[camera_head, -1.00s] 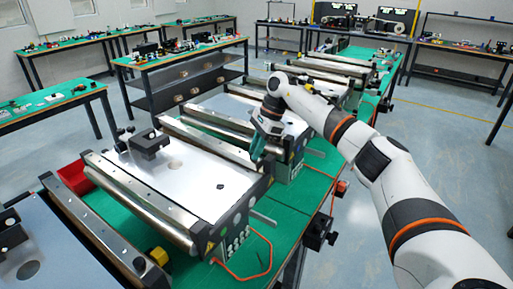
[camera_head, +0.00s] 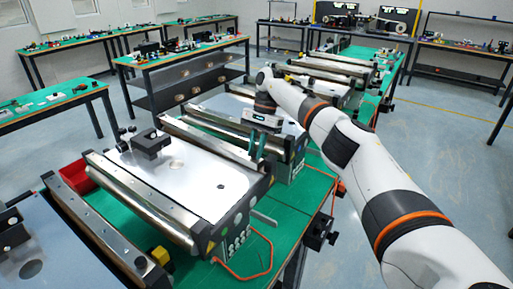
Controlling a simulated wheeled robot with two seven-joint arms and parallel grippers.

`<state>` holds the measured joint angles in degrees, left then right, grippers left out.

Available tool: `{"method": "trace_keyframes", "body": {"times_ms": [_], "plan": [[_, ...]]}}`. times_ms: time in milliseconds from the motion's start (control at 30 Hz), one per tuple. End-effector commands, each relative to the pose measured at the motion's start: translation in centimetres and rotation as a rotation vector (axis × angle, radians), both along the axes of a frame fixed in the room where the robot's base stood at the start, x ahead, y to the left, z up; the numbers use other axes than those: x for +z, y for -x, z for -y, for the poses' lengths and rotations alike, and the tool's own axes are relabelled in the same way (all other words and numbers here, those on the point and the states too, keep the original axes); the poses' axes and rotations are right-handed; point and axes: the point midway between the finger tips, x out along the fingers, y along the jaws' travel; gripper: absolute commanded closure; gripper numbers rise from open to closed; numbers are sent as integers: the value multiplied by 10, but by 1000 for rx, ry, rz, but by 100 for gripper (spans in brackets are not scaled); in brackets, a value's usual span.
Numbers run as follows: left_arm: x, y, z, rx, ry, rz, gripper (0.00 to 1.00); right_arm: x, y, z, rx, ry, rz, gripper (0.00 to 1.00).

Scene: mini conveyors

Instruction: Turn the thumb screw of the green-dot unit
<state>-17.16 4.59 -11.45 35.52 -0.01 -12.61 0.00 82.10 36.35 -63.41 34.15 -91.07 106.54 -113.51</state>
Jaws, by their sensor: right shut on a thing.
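My right arm comes in from the right, and my right gripper (camera_head: 257,152) points down at the far right corner of the nearest full mini conveyor (camera_head: 195,185). Its two green fingers are close together, shut on what looks like the thumb screw, which is too small and too covered to make out. My left gripper is not in view.
A second conveyor (camera_head: 215,118) stands close behind the gripper, with more units further back on the green bench. A black camera-like block (camera_head: 150,145) stands on the near conveyor. A red bin (camera_head: 76,176) and an orange cable (camera_head: 245,277) lie near it.

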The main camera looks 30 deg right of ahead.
Motion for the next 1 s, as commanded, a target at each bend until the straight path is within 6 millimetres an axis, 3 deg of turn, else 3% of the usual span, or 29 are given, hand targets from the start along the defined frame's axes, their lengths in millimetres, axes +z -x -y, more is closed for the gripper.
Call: {"method": "trace_keyframes", "body": {"times_ms": [433,467,567,867,1000], "plan": [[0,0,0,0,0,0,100,1,0,0,10,0,2,100],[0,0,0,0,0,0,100,1,0,0,10,0,2,78],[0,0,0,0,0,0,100,1,0,0,10,0,2,61],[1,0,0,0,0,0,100,1,0,0,9,1,1,59],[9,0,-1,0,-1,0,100,11,-1,-6,9,1,1,59]]}}
